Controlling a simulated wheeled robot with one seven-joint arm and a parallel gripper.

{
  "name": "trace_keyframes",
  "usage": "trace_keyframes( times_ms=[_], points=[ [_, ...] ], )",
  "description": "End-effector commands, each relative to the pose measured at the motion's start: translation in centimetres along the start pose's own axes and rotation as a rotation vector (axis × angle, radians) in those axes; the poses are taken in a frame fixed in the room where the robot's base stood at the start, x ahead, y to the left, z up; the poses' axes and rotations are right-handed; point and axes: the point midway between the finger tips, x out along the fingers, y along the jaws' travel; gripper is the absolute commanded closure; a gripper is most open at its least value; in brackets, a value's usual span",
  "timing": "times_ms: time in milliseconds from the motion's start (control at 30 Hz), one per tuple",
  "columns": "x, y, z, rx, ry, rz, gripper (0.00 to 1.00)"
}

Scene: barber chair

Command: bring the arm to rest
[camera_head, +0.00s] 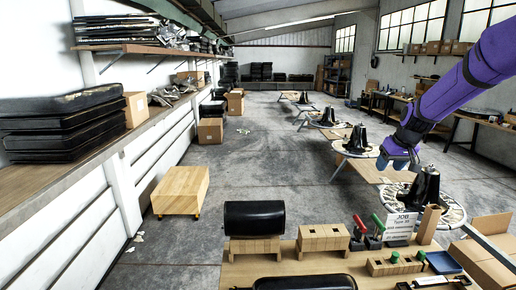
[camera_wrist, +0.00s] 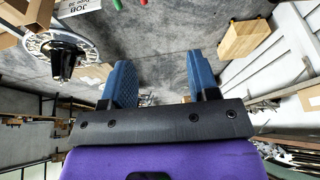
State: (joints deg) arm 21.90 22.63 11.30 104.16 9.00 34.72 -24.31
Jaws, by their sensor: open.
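My purple arm (camera_head: 465,85) reaches in from the upper right in the head view. My gripper (camera_head: 386,160) is at its end, raised over the right side of the workspace, near the black cone-shaped fixtures. In the wrist view my gripper (camera_wrist: 163,78) shows two blue fingers set wide apart. Nothing is between them but a view of the floor and room beyond. The gripper holds nothing.
A bench with wooden blocks (camera_head: 323,238), a black roll (camera_head: 254,218), red and green handled tools (camera_head: 366,232) and a JOB sign (camera_head: 401,226) lies in front. A black fixture (camera_head: 426,187) stands on a round base below my arm. A wooden box (camera_head: 181,190) stands left; the middle floor is clear.

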Motion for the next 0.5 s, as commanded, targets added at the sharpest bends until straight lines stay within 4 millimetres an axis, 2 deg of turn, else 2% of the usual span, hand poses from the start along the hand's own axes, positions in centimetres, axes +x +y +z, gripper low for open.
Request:
trace_keyframes(
  times_ms=[33,200,500],
  points=[
    [-2.0,-1.2,0.5,-0.008,0.004,0.010,0.45],
    [-7.3,-4.5,3.1,-0.013,0.006,0.037,0.45],
    [-15.5,-9.5,9.3,-0.009,0.018,0.076,0.45]
  ],
)
